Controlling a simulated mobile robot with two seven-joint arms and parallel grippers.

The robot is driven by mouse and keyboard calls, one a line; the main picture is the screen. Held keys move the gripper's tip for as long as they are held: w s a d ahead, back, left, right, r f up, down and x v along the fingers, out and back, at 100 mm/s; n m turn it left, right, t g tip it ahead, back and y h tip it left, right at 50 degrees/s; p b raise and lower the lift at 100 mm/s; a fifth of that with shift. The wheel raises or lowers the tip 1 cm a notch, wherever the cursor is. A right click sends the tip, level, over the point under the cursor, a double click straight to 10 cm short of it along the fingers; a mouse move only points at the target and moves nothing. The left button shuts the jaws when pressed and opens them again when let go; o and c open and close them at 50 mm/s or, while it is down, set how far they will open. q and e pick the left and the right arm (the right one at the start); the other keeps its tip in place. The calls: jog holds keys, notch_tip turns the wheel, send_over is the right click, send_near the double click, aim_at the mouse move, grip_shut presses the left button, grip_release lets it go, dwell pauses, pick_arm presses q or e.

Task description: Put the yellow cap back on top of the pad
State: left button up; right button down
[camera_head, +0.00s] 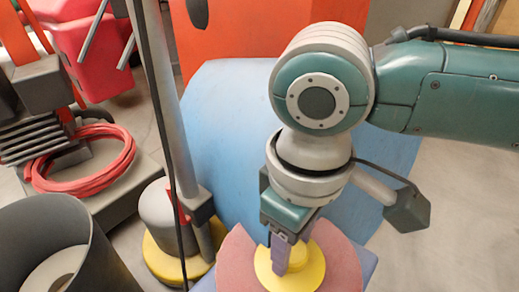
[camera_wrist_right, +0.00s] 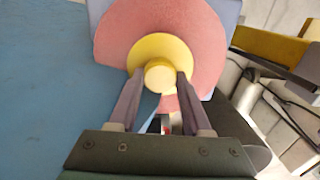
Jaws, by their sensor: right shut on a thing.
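The yellow cap (camera_head: 312,268), a wide round flange with a smaller raised knob, is over the middle of the pink round pad (camera_head: 342,262). In the right wrist view the cap's knob (camera_wrist_right: 160,76) is between the two fingertips, with the pink pad (camera_wrist_right: 190,30) behind it. My right gripper (camera_head: 283,255) reaches down from above and is shut on the cap. The pad lies on a lavender block (camera_head: 368,262). I cannot tell whether the cap's underside touches the pad. My left gripper is not in view.
A blue panel (camera_head: 225,120) lies behind the pad. A grey post (camera_head: 170,110) with a yellow-based grey cylinder (camera_head: 160,222) stands to the left. A dark round bin (camera_head: 50,240) and a coiled red hose (camera_head: 85,165) are farther left.

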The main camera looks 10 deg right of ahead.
jog(key=shift+f, duration=0.45)
jog(key=c, duration=0.6)
grip_release()
notch_tip(320, 180, up, 7)
jog(key=p, duration=0.8)
jog(key=shift+f, duration=0.1)
jog(key=shift+r+p, duration=2.1)
jog(key=shift+p, duration=0.5)
